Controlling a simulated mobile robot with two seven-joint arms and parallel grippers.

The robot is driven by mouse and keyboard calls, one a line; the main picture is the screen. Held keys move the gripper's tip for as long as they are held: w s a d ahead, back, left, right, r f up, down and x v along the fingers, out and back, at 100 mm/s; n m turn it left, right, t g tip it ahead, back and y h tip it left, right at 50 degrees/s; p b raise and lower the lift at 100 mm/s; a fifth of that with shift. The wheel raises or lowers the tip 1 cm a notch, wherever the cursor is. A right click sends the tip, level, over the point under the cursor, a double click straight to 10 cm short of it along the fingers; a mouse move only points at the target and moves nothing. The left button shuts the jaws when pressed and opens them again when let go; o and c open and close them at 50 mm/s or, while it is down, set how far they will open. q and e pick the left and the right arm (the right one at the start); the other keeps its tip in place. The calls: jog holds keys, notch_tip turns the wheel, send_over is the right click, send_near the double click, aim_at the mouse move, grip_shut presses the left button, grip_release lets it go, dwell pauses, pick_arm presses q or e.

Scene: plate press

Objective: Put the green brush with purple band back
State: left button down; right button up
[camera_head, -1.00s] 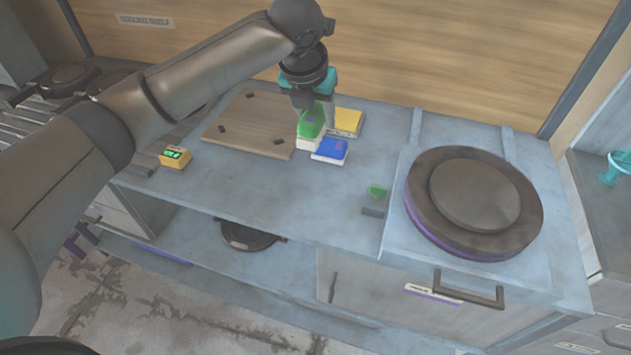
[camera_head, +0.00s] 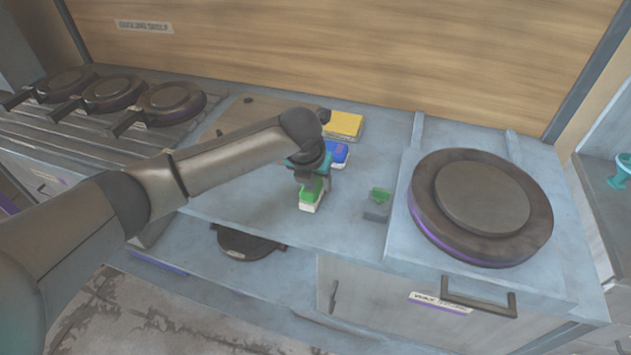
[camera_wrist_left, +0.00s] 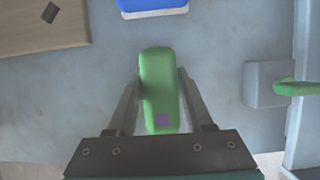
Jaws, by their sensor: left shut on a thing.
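The green brush (camera_head: 311,193) has a green top and a pale base. It is between the fingers of my left gripper (camera_head: 313,184), which is shut on it, near the front of the bench top. In the left wrist view the brush (camera_wrist_left: 158,85) lies lengthwise between the two fingers, with a small purple mark on its near end. I cannot tell whether its base touches the bench. My right gripper is not in view.
Blue (camera_head: 336,154) and yellow (camera_head: 344,125) brushes lie behind it. A grey block with a green part (camera_head: 378,202) stands to its right, beside the round press plate (camera_head: 480,205). A wooden board (camera_head: 235,118) and dark pans (camera_head: 170,102) are at the left. Bench (camera_head: 260,205) is clear left of the brush.

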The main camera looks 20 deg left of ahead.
aim_at(309, 188)
pick_arm(q)
jog(key=shift+c, duration=1.4)
grip_release()
jog(key=p+v, duration=0.3)
jog(key=v, duration=0.7)
jog(key=shift+s+r, duration=0.1)
jog(key=shift+r, duration=0.25)
jog(key=shift+s+r, duration=0.35)
jog(key=shift+r, duration=0.3)
